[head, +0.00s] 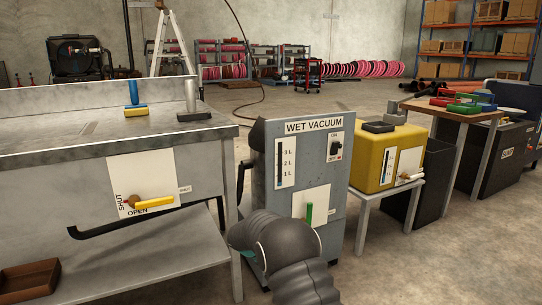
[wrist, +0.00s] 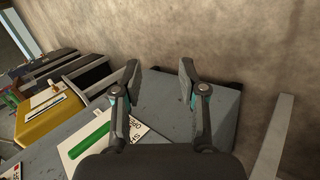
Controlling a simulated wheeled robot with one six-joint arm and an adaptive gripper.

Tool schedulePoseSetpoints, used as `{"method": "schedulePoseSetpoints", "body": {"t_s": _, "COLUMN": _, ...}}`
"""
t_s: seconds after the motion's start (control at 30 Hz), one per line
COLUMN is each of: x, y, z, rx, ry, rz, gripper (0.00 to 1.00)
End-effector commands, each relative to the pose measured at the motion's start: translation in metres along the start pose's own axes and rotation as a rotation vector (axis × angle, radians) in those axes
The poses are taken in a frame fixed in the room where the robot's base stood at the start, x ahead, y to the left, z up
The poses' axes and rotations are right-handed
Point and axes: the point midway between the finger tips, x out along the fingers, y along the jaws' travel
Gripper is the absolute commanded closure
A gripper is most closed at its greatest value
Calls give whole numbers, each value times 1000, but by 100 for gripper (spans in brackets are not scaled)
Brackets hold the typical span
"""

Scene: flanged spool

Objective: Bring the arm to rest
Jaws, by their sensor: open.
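My gripper (wrist: 158,78) shows in the wrist view with its two fingers apart and nothing between them. Behind the fingers is the grey body of the wet vacuum (wrist: 222,112), with its green handle (wrist: 88,140) to the left of the fingers. In the head view my dark arm rises from the bottom edge in front of the lower part of the wet vacuum (head: 268,190). The fingers cannot be made out there. The vacuum's green handle (head: 309,214) points upright on its white plate.
A metal bench (head: 60,150) with a yellow handle (head: 154,203) stands at the left. A yellow tank (head: 385,165) on a small stand and a wooden-topped table (head: 450,112) stand at the right. Open floor lies beyond and at the lower right.

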Motion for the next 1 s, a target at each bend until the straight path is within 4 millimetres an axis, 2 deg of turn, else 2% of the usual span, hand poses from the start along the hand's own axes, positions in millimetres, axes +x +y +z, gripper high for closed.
{"method": "schedulePoseSetpoints", "body": {"t_s": 0.03, "x": -12, "y": 14, "z": 14, "rx": -20, "ry": -13, "rz": -42, "gripper": 58}}
{"method": "schedulePoseSetpoints", "body": {"t_s": 0.4, "x": -78, "y": 76, "z": 122, "rx": -120, "ry": -42, "rz": -323, "gripper": 58}}
{"method": "schedulePoseSetpoints", "body": {"t_s": 0.7, "x": -129, "y": 120, "z": 210, "rx": -99, "ry": 3, "rz": -501, "gripper": 58}}
{"method": "schedulePoseSetpoints", "body": {"t_s": 1.0, "x": -172, "y": 153, "z": 296, "rx": -3, "ry": 74, "rz": -628, "gripper": 58}}
